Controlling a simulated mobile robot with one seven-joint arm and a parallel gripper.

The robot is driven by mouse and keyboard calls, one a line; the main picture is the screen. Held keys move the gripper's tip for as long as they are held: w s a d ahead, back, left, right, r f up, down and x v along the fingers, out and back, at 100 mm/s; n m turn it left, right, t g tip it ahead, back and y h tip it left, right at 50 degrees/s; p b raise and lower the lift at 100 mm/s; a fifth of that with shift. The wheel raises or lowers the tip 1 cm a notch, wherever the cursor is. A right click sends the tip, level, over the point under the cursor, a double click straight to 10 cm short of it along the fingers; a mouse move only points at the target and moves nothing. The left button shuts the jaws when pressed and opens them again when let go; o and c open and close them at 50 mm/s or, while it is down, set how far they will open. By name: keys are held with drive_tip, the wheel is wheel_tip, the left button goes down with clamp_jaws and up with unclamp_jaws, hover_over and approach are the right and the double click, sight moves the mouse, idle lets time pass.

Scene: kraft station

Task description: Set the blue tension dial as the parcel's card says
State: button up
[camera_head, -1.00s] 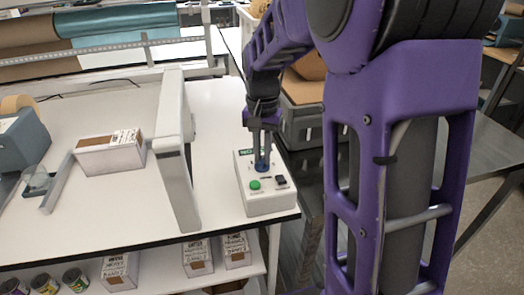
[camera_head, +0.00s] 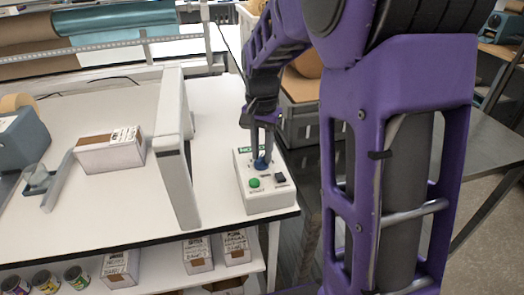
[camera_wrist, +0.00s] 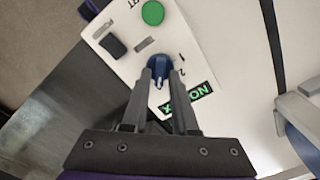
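The blue tension dial (camera_wrist: 160,66) sits on a white control box (camera_head: 266,195) at the table's right end. It also shows in the head view (camera_head: 261,163). My gripper (camera_wrist: 160,74) points down over the box, its two fingers closed in on either side of the dial and seeming to touch it. The numbers 1 and 2 are printed beside the dial; other marks are hidden by my fingers. The parcel (camera_head: 108,157), a white box with brown tape, lies left of the grey upright frame. A card with black print (camera_head: 125,134) is on it, too small to read.
The box also carries a green button (camera_wrist: 152,13), a black switch (camera_wrist: 113,46) and a partly covered green-lettered display (camera_wrist: 194,94). The tall grey frame (camera_head: 175,150) stands between box and parcel. Several labelled boxes and tins (camera_head: 76,277) are on the shelf below.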

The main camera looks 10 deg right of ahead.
sight(262, 156)
drive_tip(key=shift+o, duration=1)
wheel_tip(262, 156, up, 18)
drive_tip(key=shift+f, duration=0.25)
